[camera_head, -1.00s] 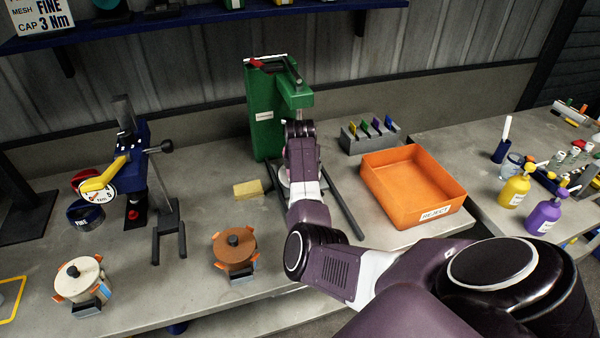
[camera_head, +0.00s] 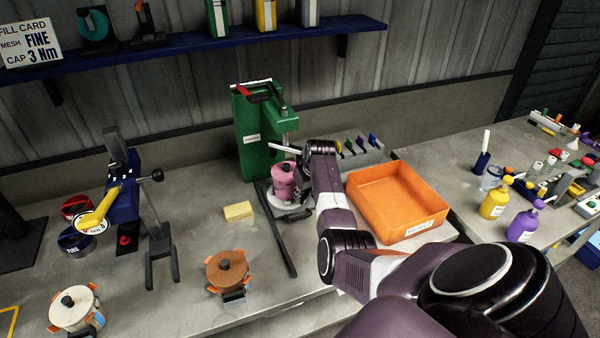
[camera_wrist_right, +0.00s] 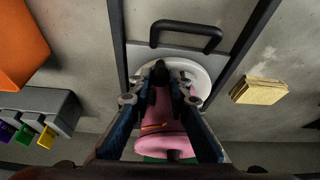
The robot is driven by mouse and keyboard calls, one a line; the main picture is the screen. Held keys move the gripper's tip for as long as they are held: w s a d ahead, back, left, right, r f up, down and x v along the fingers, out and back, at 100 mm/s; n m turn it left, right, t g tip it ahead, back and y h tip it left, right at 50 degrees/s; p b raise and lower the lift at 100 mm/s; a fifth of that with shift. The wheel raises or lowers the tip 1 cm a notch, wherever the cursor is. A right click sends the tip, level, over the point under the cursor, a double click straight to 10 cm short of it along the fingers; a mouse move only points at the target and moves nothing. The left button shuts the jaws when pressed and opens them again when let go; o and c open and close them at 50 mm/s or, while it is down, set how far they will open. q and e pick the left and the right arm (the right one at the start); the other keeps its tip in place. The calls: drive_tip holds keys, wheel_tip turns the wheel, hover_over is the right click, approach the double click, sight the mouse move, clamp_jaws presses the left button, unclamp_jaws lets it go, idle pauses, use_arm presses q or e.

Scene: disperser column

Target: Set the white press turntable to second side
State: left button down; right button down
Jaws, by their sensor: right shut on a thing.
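The white press turntable (camera_wrist_right: 199,75) is a round disc at the foot of the green press (camera_head: 251,135); it also shows in the head view (camera_head: 273,200). A pink pot (camera_head: 284,178) stands upright on it. In the wrist view the pink pot (camera_wrist_right: 160,144) is partly covered by my fingers. My right gripper (camera_wrist_right: 160,82) is shut, with its tips around a dark knob (camera_wrist_right: 159,69) over the turntable, beside the pink pot. In the head view my wrist hides most of the fingers. My left gripper is not in view.
The orange reject bin (camera_head: 412,222) is close to the right of my arm. A rack with coloured tabs (camera_head: 362,155) stands behind it. A brown pot (camera_head: 227,270) and a cream pot (camera_head: 76,308) stand at the front left.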

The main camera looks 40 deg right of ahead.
drive_tip(key=shift+d+n+y, duration=0.3)
drive_tip(key=shift+d+n, duration=0.35)
drive_tip(key=shift+n, duration=0.05)
drive_tip(key=shift+w+d+n+y+b, duration=0.2)
drive_tip(key=shift+d+n+y+b, duration=0.2)
drive_tip(key=shift+d+n+b, duration=0.45)
drive_tip(key=shift+a+n, duration=0.1)
drive_tip(key=shift+n, duration=0.25)
drive_tip(key=c, duration=1.8)
unclamp_jaws()
drive_tip(key=shift+w, duration=0.1)
drive_tip(key=v, duration=1.2)
drive_tip(key=shift+f, duration=0.15)
